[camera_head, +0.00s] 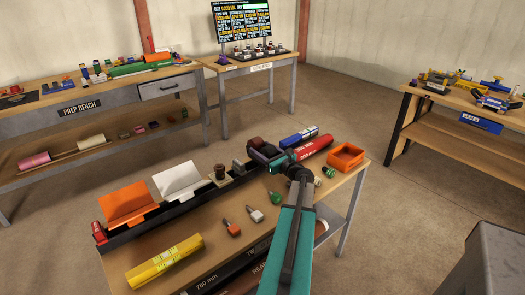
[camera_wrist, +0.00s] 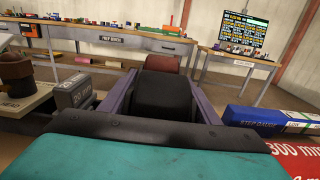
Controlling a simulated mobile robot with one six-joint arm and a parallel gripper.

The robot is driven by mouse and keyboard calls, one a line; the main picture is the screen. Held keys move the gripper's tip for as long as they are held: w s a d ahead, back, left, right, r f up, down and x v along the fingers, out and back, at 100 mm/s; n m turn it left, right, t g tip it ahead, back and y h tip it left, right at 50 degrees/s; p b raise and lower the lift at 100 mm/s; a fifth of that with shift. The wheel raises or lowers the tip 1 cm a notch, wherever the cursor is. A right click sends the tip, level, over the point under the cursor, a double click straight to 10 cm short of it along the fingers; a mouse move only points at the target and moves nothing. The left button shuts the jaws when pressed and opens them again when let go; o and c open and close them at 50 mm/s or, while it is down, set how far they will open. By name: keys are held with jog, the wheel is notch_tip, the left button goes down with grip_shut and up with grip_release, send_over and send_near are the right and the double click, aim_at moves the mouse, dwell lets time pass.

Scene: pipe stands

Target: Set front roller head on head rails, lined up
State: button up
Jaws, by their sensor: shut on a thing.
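My gripper (camera_head: 264,156) is at the far end of the bench's long black rail (camera_head: 150,228). In the wrist view, two purple-grey fingers (camera_wrist: 160,82) stand either side of a dark roller (camera_wrist: 166,95), with a reddish-brown roller (camera_wrist: 166,64) beyond it. The rollers look like parts of a roller head, and my gripper is shut on it. In the head view, a brown roller (camera_head: 255,142) shows just beyond my gripper. The underside of the head is hidden, so I cannot tell whether it touches the rail or is lined up.
A small stand (camera_head: 220,174), white plate (camera_head: 180,182) and orange plate (camera_head: 128,202) line the rail.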

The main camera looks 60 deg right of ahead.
aim_at(272, 156)
jog(key=o, duration=1.8)
jog(key=shift+f, duration=0.1)
jog(key=shift+s, duration=0.15)
jog(key=shift+v, duration=2.95)
jog(key=b+v, duration=0.2)
jog(key=v, duration=1.1)
jog(key=shift+s+a+b, duration=0.2)
jog(key=shift+s+b, duration=0.1)
jog(key=shift+s, duration=0.05)
